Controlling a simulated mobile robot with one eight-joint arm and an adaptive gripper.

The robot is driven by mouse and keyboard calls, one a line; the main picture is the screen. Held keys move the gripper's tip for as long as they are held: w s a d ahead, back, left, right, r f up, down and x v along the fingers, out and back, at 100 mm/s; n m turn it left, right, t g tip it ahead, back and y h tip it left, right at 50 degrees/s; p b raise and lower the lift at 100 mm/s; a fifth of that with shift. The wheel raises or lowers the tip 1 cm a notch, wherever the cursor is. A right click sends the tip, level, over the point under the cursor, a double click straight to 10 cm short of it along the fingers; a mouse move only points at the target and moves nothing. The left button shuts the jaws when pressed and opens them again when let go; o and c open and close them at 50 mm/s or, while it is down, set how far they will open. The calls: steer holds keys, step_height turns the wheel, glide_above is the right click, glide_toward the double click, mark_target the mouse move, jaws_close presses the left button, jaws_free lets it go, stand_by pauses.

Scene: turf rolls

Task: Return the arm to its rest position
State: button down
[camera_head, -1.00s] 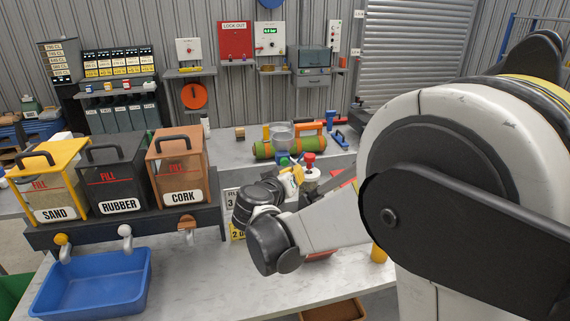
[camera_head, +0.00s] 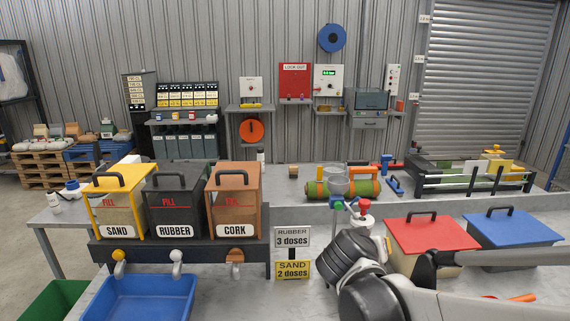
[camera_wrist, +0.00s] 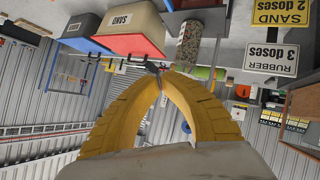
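My gripper (camera_wrist: 163,78) shows in the wrist view as two yellow ribbed fingers. They curve inward and their tips meet, with nothing visible held between them. In the head view my arm reaches in from the lower right, with its dark wrist part over the bench, right of the dose signs; the fingertips cannot be made out there. The wrist view is upside down, and the fingers appear in front of the bench and wall, apart from the things around them.
Hoppers for sand (camera_head: 118,204), rubber (camera_head: 174,204) and cork (camera_head: 233,204) stand at left above a blue tray (camera_head: 147,300). A red-lidded bin (camera_head: 428,236) and a blue-lidded bin (camera_head: 512,230) stand at right. A green-orange roll (camera_head: 343,189) lies behind. Dose signs (camera_head: 292,239) stand mid-bench.

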steer(key=s+a+f+g+y, duration=0.1)
steer(key=s+y, duration=0.1)
steer(key=s, duration=0.4)
steer(key=s+a+f+n+y, duration=0.1)
steer(key=s+a+y, duration=0.1)
steer(key=s, duration=0.5)
steer(key=s+a+f+g+y, duration=0.1)
steer(key=s+f+y, duration=0.1)
steer(key=s, duration=0.5)
steer(key=shift+a+n+g+y, duration=0.3)
steer(key=shift+y, duration=0.1)
